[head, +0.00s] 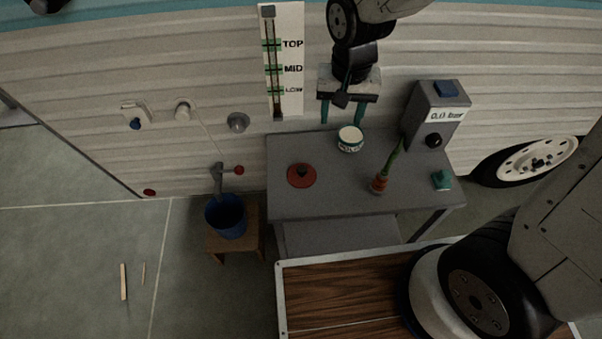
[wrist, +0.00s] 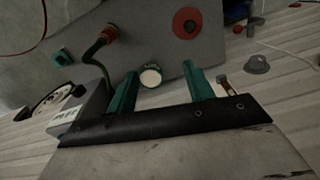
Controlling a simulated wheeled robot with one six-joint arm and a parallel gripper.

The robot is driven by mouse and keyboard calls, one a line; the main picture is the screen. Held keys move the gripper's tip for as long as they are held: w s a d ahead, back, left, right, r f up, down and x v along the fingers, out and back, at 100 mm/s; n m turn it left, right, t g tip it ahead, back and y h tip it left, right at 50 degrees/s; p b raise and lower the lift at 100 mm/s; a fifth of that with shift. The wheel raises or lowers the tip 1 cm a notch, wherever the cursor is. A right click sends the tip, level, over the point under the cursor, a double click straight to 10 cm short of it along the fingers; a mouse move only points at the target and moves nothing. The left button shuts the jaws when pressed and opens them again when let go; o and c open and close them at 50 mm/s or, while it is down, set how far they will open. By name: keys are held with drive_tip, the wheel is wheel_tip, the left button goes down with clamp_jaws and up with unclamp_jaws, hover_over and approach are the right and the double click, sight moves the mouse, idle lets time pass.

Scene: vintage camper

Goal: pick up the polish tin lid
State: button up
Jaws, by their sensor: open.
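The polish tin (head: 350,145) is a small white tin with a green-banded, lettered side, upright at the back of the grey table (head: 280,198). Its pale round lid (head: 350,133) faces up. In the wrist view the lid (wrist: 151,77) shows between the two fingers, beyond their tips. My gripper (head: 343,113) is open and empty, above and behind the tin, with its teal fingers pointing down. The open fingers also show in the wrist view (wrist: 160,70). I see no contact between fingers and tin.
On the table, a red disc (head: 301,181) lies left of the tin. The camper wall (head: 220,75) rises close behind. A blue bucket (head: 226,217) stands left.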

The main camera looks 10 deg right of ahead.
approach(302, 169)
drive_tip(key=shift+s+d+f+m, duration=0.15)
drive_tip(key=shift+s+f+m, duration=0.15)
drive_tip(key=shift+m, duration=0.1)
drive_tip(key=f, duration=0.5)
drive_tip(key=w+f, duration=0.1)
drive_tip(key=f, duration=0.2)
drive_tip(key=shift+a+f, duration=0.1)
drive_tip(key=shift+a, duration=0.25)
drive_tip(key=c, duration=1.1)
